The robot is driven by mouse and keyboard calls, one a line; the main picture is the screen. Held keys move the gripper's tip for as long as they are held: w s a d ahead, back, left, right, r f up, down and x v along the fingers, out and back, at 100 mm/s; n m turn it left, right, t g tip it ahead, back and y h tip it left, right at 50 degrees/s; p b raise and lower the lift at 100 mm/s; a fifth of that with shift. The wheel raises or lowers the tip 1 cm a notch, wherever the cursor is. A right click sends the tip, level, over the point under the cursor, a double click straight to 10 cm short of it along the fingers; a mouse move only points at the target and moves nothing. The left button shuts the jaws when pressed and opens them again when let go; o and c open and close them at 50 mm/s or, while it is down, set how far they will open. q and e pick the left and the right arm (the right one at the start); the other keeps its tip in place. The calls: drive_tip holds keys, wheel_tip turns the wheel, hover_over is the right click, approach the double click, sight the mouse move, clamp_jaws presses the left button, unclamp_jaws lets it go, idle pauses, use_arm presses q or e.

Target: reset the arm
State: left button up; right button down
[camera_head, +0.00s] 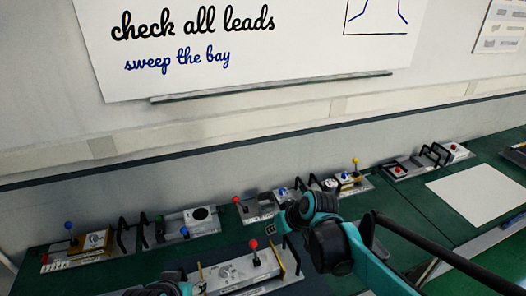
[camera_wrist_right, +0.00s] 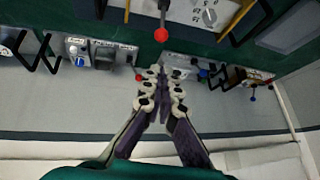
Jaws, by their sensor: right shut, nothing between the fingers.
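My right gripper (camera_head: 285,213) is in the middle of the head view, above the bench and seen from behind, its fingers hard to make out. In the right wrist view the fingers (camera_wrist_right: 167,74) are together, shut and empty. A lever with a red ball (camera_wrist_right: 161,34) stands just beyond the fingertips there, apart from them in the picture. A teal and dark part of my left arm (camera_head: 158,289) shows at the bottom edge of the head view; its fingers cannot be made out.
A green bench (camera_head: 210,245) runs along the wall with several metal panels carrying levers, knobs and black handles. A front panel with a red-ball lever (camera_head: 253,245) lies below my right gripper. A white sheet (camera_head: 478,194) lies at right. A whiteboard (camera_head: 300,40) hangs above.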

drive_tip(key=s+d+f+m+t+h+b, duration=0.2)
drive_tip(key=s+d+f+m+h+b, duration=0.2)
drive_tip(key=s+d+f+b, duration=1)
wheel_tip(320, 180, down, 4)
drive_tip(key=s+b, duration=0.2)
drive_tip(key=b, duration=0.2)
drive_tip(key=shift+s+m, duration=0.3)
